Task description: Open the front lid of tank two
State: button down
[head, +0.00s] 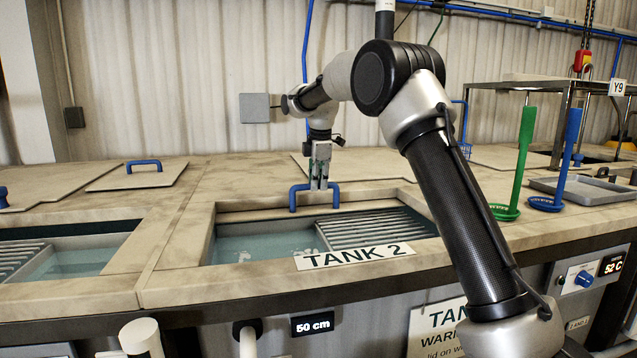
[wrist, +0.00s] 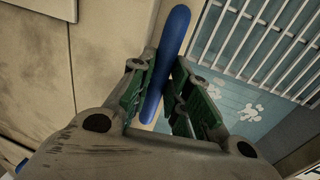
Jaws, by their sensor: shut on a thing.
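Tank two, marked by the TANK 2 plate (head: 355,256), has its front opening uncovered, with water and a slatted grate (head: 375,228) showing inside. A blue handle (head: 293,198) stands at the back edge of this opening. My gripper (head: 318,186) reaches down from above and is shut on the blue handle. In the wrist view the handle (wrist: 174,35) lies between the green-padded fingers of my gripper (wrist: 158,78). The beige lid surface (head: 255,204) around the handle is partly hidden, and its exact edges are hard to tell.
A neighbouring opening (head: 80,255) with water lies at the left. Another lid with a blue handle (head: 143,165) lies behind it. A green tool (head: 525,150) and a blue tool (head: 570,150) stand upright at the right, beside a grey tray (head: 590,190). A rack stands behind them.

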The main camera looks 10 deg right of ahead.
jog(key=c, duration=1.3)
grip_release()
jog(key=shift+c, duration=0.2)
notch_tip(320, 180, up, 12)
jog(key=s, duration=0.2)
jog(key=shift+s, duration=0.2)
jog(key=shift+f, duration=0.1)
